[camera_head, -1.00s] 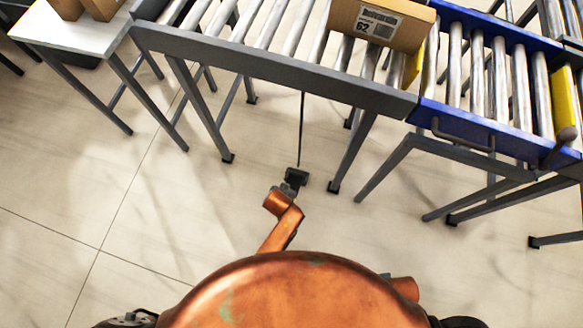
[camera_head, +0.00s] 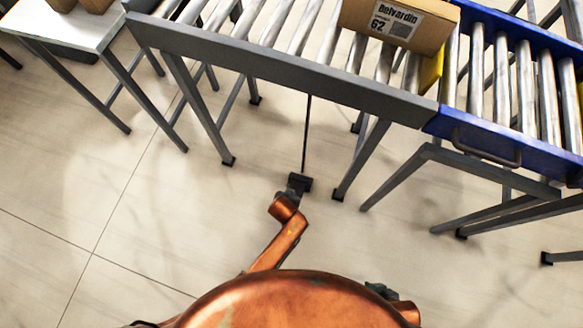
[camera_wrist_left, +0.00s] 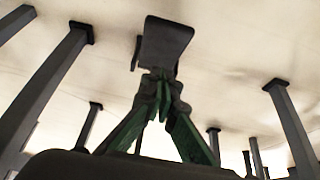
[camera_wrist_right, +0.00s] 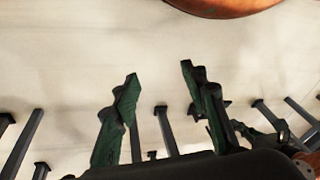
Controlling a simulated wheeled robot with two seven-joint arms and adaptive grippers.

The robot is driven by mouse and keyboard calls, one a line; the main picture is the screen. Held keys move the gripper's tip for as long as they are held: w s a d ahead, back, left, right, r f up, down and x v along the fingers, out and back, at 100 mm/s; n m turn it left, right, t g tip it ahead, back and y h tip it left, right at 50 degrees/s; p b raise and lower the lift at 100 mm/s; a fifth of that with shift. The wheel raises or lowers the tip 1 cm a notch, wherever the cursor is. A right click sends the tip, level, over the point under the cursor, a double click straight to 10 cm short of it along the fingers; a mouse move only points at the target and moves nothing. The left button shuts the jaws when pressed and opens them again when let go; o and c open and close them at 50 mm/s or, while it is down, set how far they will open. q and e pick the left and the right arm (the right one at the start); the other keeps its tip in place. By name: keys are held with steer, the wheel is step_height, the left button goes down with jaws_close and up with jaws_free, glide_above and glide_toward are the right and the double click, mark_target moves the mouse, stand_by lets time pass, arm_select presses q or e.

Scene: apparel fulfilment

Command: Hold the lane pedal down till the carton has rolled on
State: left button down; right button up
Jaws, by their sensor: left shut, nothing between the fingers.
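The carton (camera_head: 385,22), brown with a white label reading 62, sits on the grey roller lane (camera_head: 270,65) beside a yellow plate (camera_head: 431,72). The lane pedal (camera_head: 300,183) is a small dark piece low under the lane, with a thin rod rising from it. In the left wrist view the pedal (camera_wrist_left: 163,42) is a dark plate. My left gripper (camera_wrist_left: 161,82) is shut and empty, its tips at the pedal's near edge. I cannot tell how far the pedal is pressed. My right gripper (camera_wrist_right: 160,78) is open and empty, away from the pedal.
A blue-framed roller section (camera_head: 500,135) joins the lane's right end. A white table (camera_head: 70,28) with brown boxes stands at the far left. Dark lane legs (camera_head: 200,115) stand on both sides of the pedal. The pale floor left of the legs is clear.

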arm_select(q)
steer(key=b+x, duration=0.1)
steer(key=x, duration=0.1)
steer(key=b+x, duration=0.1)
steer(key=shift+s+f, duration=0.2)
steer(key=shift+f, duration=0.3)
steer(key=shift+s+a+f+b, duration=0.1)
steer(key=shift+s+f+b, duration=0.1)
steer(key=shift+f+b, duration=0.3)
steer(key=shift+s+a+f+b, duration=0.1)
steer(key=shift+s+f+b, duration=0.1)
steer(key=shift+f+b, duration=0.25)
steer(key=shift+s+f, duration=0.1)
steer(key=shift+f, duration=0.25)
arm_select(e)
steer(key=w+a+f+t, duration=0.3)
steer(key=w+f, duration=0.2)
steer(key=f, duration=0.2)
steer(key=shift+t+y, duration=0.3)
steer(key=shift+y, duration=0.1)
